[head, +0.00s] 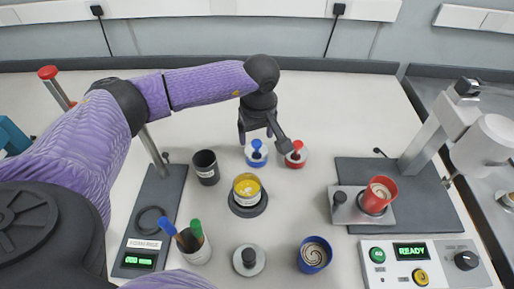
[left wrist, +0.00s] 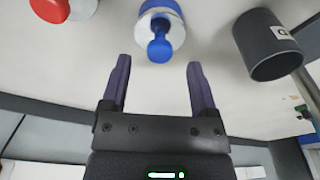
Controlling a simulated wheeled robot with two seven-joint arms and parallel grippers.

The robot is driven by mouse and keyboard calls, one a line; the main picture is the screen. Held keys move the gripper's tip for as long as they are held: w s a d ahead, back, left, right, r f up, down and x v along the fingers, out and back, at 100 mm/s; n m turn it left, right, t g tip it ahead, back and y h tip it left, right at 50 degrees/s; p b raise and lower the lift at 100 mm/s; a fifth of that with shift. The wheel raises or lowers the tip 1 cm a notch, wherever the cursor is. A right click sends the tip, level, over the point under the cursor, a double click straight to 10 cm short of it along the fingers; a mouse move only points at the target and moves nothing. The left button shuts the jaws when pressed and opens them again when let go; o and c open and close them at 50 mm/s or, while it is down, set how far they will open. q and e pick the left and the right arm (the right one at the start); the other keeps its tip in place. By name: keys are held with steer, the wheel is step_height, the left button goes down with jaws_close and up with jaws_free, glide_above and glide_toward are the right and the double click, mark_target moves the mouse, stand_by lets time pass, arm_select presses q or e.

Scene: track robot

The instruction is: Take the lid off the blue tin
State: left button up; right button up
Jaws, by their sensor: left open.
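The blue tin (head: 257,158) is a small white tin with a blue lid (head: 256,145) that has an upright blue knob. It stands at the back middle of the table. In the left wrist view the lid's knob (left wrist: 159,48) points towards my gripper. My left gripper (head: 263,142) is open and empty. Its fingers point at the tin, and in the left wrist view the knob lies between the lines of the two fingertips (left wrist: 158,64). I cannot tell whether the tips reach around the knob. My right gripper is not in view.
A red-lidded tin (head: 296,157) stands close to the right of the blue one. A pen cup (head: 195,246), a blue cup (head: 313,256) and a control box (head: 420,264) are nearer.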

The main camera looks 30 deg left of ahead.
mark_target(257, 142)
arm_select(q)
step_height(257, 142, down, 3)
steer(key=shift+f+b, duration=0.15)
steer(key=shift+b, duration=0.2)
steer(key=shift+w, duration=0.1)
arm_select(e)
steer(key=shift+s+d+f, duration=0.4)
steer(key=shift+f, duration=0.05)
arm_select(q)
jaws_close()
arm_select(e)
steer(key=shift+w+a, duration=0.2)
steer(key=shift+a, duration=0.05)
arm_select(q)
steer(key=shift+r, duration=0.2)
